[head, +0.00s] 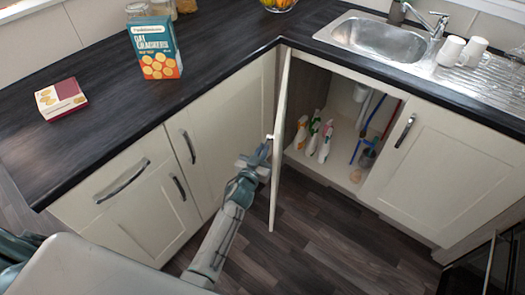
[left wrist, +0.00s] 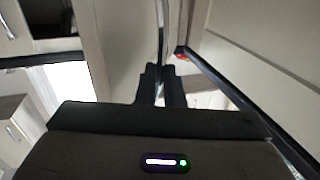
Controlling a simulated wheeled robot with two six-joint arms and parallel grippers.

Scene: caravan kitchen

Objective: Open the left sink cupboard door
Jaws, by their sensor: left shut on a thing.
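The left sink cupboard door (head: 279,165) stands open in the head view, seen nearly edge-on and swung out from the cupboard front. Its inside is exposed to the right. My left gripper (head: 265,150) is at the door's outer face, on the left side of it, and is shut on the door handle. In the left wrist view the dark fingers (left wrist: 162,84) close around the thin upright handle (left wrist: 161,40). Much of the handle is hidden in the head view. My right gripper is in neither view.
The open cupboard holds several spray bottles (head: 314,135) and pipes. The right sink door (head: 425,150) is closed. A sink (head: 380,40), mugs (head: 450,50), a cracker box (head: 156,50) and a small box (head: 60,98) are on the worktop. The floor (head: 320,245) before the cupboard is clear.

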